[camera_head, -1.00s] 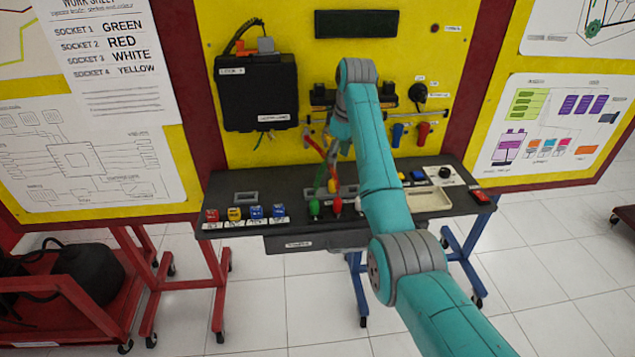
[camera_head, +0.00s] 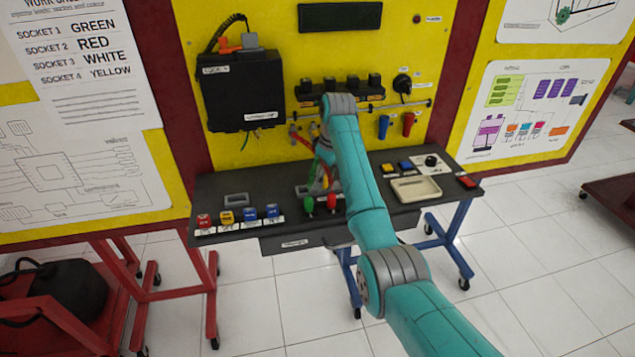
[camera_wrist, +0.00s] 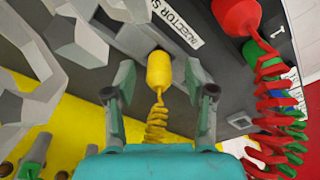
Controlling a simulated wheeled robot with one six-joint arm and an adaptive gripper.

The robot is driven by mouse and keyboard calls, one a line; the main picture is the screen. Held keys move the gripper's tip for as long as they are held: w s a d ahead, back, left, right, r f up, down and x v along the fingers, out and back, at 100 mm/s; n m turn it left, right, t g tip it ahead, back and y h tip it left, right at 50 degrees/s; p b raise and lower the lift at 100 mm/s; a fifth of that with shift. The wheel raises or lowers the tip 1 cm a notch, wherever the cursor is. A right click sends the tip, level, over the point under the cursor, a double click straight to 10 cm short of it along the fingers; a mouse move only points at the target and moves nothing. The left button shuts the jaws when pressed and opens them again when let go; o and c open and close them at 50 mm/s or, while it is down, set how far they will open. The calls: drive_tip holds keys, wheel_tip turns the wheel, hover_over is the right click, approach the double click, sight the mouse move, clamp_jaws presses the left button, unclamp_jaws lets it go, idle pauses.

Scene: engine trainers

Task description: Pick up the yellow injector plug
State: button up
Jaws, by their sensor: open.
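The yellow injector plug (camera_wrist: 159,68) is in the middle of the wrist view, with its coiled yellow cord running down from it toward my wrist. My gripper (camera_wrist: 159,77) is open, with one finger on each side of the plug. A gap shows between the plug and each finger. The plug's tip is near a dark surface beside a label reading "INJECTOR S…"; whether it touches is unclear. In the head view my arm hides most of the gripper, and I cannot make out the yellow plug clearly.
A red plug (camera_wrist: 236,17) and a green plug (camera_wrist: 257,50) with coiled cords are right of my gripper. Grey blocky parts (camera_wrist: 85,42) are to its left. The bench (camera_head: 225,185) holds several coloured blocks at left and a cream tray (camera_head: 416,189) at right.

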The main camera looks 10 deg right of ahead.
drive_tip(key=shift+f, duration=0.35)
drive_tip(key=c, duration=1)
drive_tip(key=shift+c, duration=0.2)
